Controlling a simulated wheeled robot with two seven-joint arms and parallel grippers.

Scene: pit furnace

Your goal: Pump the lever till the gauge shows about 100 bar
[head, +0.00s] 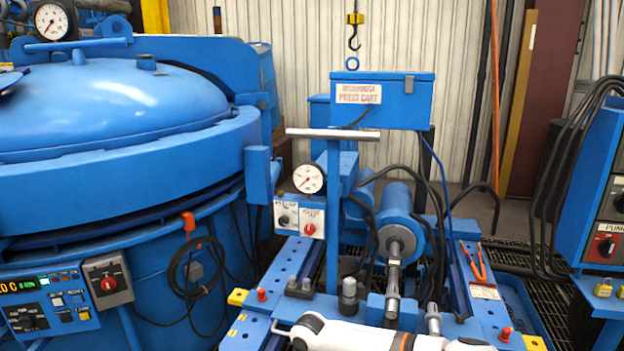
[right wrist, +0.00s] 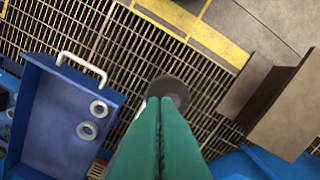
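The blue press cart (head: 420,100) stands in the middle of the head view. A round white gauge (head: 308,178) is on its left side; its needle is too small to read surely. A blue upright bar with a grey crossbar (head: 333,134), which looks like the lever, stands beside the gauge. No gripper is on it in the head view. My right gripper (right wrist: 158,105) shows in the right wrist view as two green fingers pressed together with a dark seam. A dark round disc (right wrist: 172,88) shows at their tips; I cannot tell whether they touch. My left gripper is not in view.
A large blue furnace vessel (head: 110,110) with its own gauge (head: 52,20) fills the left. A hook (head: 354,35) hangs above the cart. A pump cabinet (head: 600,190) with black hoses is at right. A blue tray (right wrist: 60,115) lies over floor grating.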

